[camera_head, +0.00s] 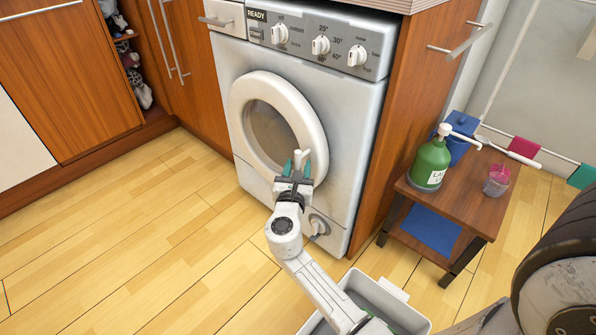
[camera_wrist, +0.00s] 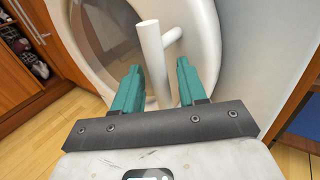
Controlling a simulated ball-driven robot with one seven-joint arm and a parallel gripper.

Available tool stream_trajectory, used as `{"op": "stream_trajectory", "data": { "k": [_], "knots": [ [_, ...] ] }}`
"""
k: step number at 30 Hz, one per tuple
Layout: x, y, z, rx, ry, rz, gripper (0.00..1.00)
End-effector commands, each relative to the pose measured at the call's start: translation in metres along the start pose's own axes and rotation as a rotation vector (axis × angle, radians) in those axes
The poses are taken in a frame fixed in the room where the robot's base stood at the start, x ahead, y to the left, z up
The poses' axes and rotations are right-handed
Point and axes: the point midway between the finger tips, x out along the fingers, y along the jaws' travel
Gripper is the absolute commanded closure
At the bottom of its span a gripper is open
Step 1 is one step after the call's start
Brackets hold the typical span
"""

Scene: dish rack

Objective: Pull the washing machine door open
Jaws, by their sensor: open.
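The washing machine (camera_head: 342,125) is white with a round porthole door (camera_head: 246,95) that looks shut against its front. The door's white bar handle (camera_wrist: 149,42) stands out at the right side of the door on a short post. My gripper (camera_head: 298,164) is in front of the door's lower right part, fingers pointing at the machine. In the wrist view my gripper (camera_wrist: 160,66) is open, with its two teal fingers on either side of the handle bar, neither clearly touching it. The handle is largely hidden by my gripper in the head view.
A small wooden side table (camera_head: 452,205) with a green soap bottle (camera_head: 431,165) and a cup (camera_head: 497,181) stands at the right. A grey bin (camera_head: 385,300) is on the floor below my arm. The wooden floor (camera_head: 120,235) at the left is clear.

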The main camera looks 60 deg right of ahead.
Motion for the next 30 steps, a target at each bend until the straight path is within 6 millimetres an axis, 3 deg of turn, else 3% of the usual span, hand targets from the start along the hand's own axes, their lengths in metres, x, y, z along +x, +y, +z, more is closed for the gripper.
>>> {"op": "stream_trajectory", "data": {
  "k": [10,23,30],
  "knots": [
    [0.0043,-0.0002,0.0004,0.000,0.000,0.000,0.59],
    [0.0040,-0.0001,0.0002,0.001,0.000,0.000,0.99],
    [0.0039,-0.0001,0.0001,0.001,0.000,0.000,1.00]
  ]
}}
